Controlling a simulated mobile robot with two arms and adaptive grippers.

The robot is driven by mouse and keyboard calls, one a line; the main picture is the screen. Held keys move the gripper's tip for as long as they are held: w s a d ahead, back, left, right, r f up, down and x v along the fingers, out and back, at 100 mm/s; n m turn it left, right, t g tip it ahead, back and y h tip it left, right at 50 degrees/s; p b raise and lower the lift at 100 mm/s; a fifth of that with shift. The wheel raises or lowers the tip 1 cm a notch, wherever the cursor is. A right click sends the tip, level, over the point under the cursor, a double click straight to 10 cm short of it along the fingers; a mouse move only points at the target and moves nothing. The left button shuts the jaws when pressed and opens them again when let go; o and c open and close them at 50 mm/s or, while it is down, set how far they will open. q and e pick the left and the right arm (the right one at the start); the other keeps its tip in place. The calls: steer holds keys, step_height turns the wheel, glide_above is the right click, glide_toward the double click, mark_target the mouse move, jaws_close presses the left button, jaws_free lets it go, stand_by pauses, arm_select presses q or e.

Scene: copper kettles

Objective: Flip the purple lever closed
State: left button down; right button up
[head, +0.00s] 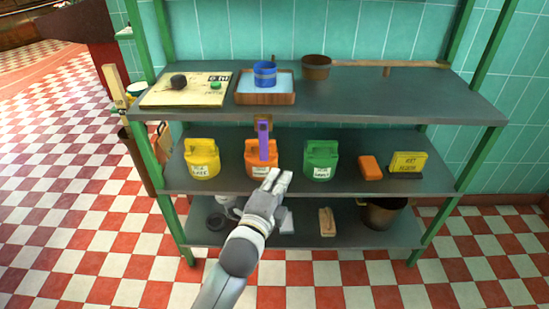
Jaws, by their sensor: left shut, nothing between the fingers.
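A small brown block (264,120) shows at the lever's top. My left gripper (277,179) is shut and empty. In the picture it is just below and right of the lever, overlapping the lower right of the orange container; I cannot tell whether it touches. My right gripper is not in view.
A yellow container (202,159) and a green container (321,160) flank the orange one. An orange block (369,167) and a yellow sign (408,163) are further right. The upper shelf (360,95) is above; a dark pot (383,213) is below.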

mark_target(264, 141)
arm_select(q)
steer(key=shift+w, duration=0.1)
steer(key=w+b, duration=0.1)
steer(key=w, duration=0.8)
steer(key=shift+a+b, duration=0.3)
steer(key=shift+a, duration=0.05)
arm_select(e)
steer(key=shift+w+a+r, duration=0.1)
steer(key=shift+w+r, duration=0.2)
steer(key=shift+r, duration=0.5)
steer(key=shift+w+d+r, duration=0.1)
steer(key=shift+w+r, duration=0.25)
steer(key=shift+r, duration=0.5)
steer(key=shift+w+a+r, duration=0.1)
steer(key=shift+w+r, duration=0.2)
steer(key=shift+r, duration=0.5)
arm_select(q)
steer(key=shift+w, duration=0.1)
steer(key=shift+w+f, duration=0.1)
steer(key=shift+w, duration=0.05)
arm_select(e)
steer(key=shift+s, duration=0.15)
